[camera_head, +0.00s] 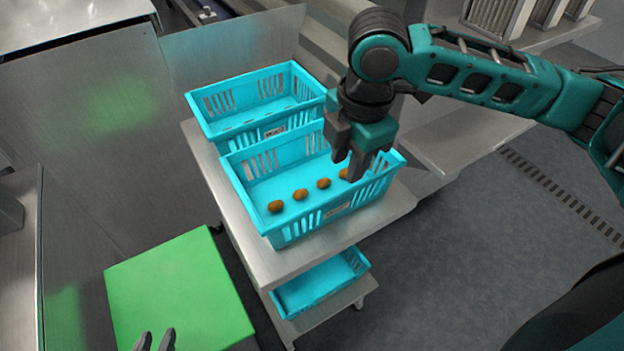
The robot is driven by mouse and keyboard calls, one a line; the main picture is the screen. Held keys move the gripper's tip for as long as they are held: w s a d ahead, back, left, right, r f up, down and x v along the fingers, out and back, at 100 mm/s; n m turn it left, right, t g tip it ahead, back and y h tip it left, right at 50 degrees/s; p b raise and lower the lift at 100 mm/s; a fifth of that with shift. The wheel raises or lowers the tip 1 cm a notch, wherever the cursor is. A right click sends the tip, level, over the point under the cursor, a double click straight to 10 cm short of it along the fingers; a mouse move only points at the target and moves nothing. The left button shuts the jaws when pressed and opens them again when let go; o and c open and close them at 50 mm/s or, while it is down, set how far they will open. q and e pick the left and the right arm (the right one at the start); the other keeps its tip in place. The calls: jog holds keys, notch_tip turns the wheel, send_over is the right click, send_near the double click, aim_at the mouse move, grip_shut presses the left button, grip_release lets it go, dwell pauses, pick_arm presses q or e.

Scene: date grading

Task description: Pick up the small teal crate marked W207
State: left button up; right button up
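Two small teal crates stand on a metal shelf: a front crate (296,232) and a back crate (222,128). A third teal crate (322,282) sits on the lower shelf. Small labels show on the upper two, but their print is too small to read, so I cannot tell which is W207. Several brown dates (300,194) lie in a row in the front crate. My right gripper (350,166) points down over the front crate's right part, fingers apart and empty, partly hiding a date. My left gripper (155,341) shows only its fingertips, apart, at the bottom edge over the green surface.
The metal shelf (285,268) has a narrow bare edge in front of the crates. A green block-like surface (178,285) is at lower left. A metal counter (455,135) lies right of the crates. Grey floor with a drain grate (560,195) is open at right.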

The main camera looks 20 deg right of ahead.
aim_at(342, 195)
jog(key=f, duration=0.4)
jog(key=w+f+b, duration=0.1)
jog(key=f, duration=0.3)
jog(key=w+f+b, duration=0.1)
jog(key=f, duration=0.3)
jog(key=shift+d+f, duration=0.35)
grip_shut()
jog(key=shift+r, duration=0.1)
